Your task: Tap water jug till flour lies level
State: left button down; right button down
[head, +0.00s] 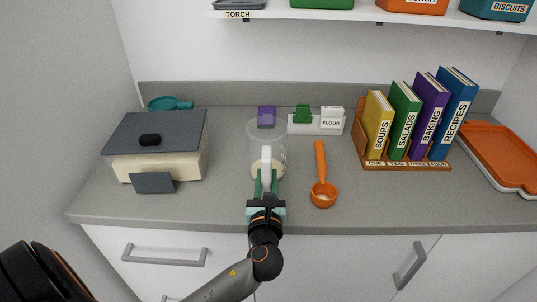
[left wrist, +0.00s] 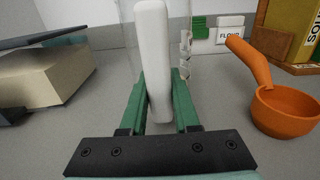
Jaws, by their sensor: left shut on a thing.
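The clear water jug (head: 253,142) stands at the middle of the grey counter, its white handle (left wrist: 152,60) facing me. A pale beige layer of flour (head: 257,172) shows low inside the jug in the head view. The handle hides part of it, and I cannot tell whether its top is level. My left gripper (head: 266,183) is shut on the handle, with its green fingers on either side of it in the left wrist view (left wrist: 158,100). The jug looks upright; I cannot tell whether its base touches the counter. My right gripper is not in view.
An orange scoop (head: 323,190) lies close right of the jug. A cream box (head: 155,165) stands left, labelled books (head: 405,115) right. The front counter is mostly clear.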

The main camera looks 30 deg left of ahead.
pick_arm(q)
jog(key=c, duration=0.6)
grip_release()
